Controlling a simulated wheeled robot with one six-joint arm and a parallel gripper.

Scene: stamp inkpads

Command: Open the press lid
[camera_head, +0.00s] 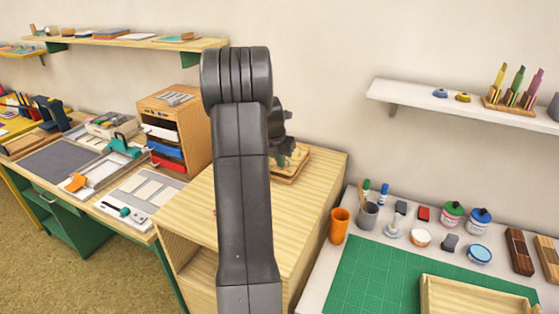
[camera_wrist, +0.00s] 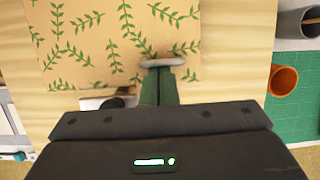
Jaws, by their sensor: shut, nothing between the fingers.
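The press (camera_head: 292,163) is a light wooden block on the wooden cabinet top, mostly hidden behind my arm in the head view. In the wrist view its lid (camera_wrist: 105,35) is a tan panel with green leaf sprigs, filling the upper middle. A pale grey rounded pull (camera_wrist: 184,61) lies at the lid's near edge. My gripper (camera_wrist: 160,68) is shut with nothing held, its fingertips at the pull; I cannot tell whether they touch it. My dark wrist shows above the press in the head view. How far the lid is raised is unclear.
The cabinet top (camera_head: 325,175) is otherwise mostly bare. To the right, an orange cup (camera_head: 340,225), a grey cup (camera_head: 368,215) and ink jars stand by a green mat (camera_head: 375,280). To the left is a drawer unit (camera_head: 180,120). A white wall shelf (camera_head: 420,97) hangs at right.

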